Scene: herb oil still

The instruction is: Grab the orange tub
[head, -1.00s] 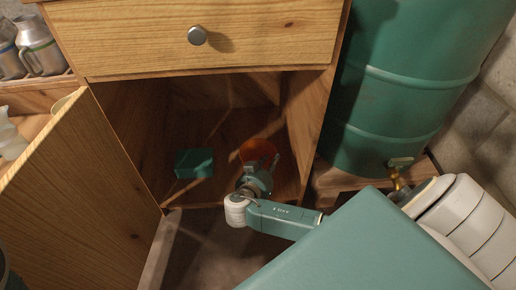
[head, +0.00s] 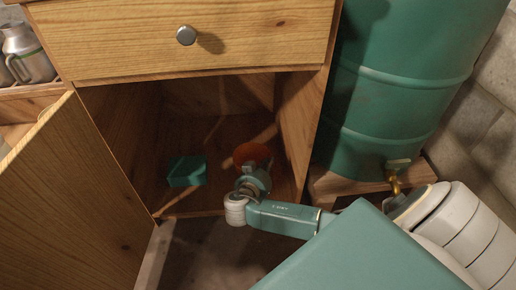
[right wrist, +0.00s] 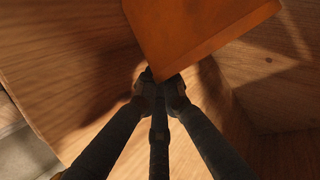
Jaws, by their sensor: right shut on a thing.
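The orange tub (head: 252,153) is inside the open lower cupboard, towards its right side, partly hidden by my right gripper (head: 257,172). In the right wrist view the tub (right wrist: 200,30) fills the top middle. My right gripper (right wrist: 160,82) has its dark fingers brought together at the tub's lower edge and is shut on it. Whether the tub is clear of the cupboard floor I cannot tell. My left gripper is in neither view.
A green box (head: 187,171) lies on the cupboard floor left of the tub. The open door (head: 75,190) stands at left, a closed drawer (head: 130,45) above. A green barrel (head: 400,90) with a brass tap stands to the right.

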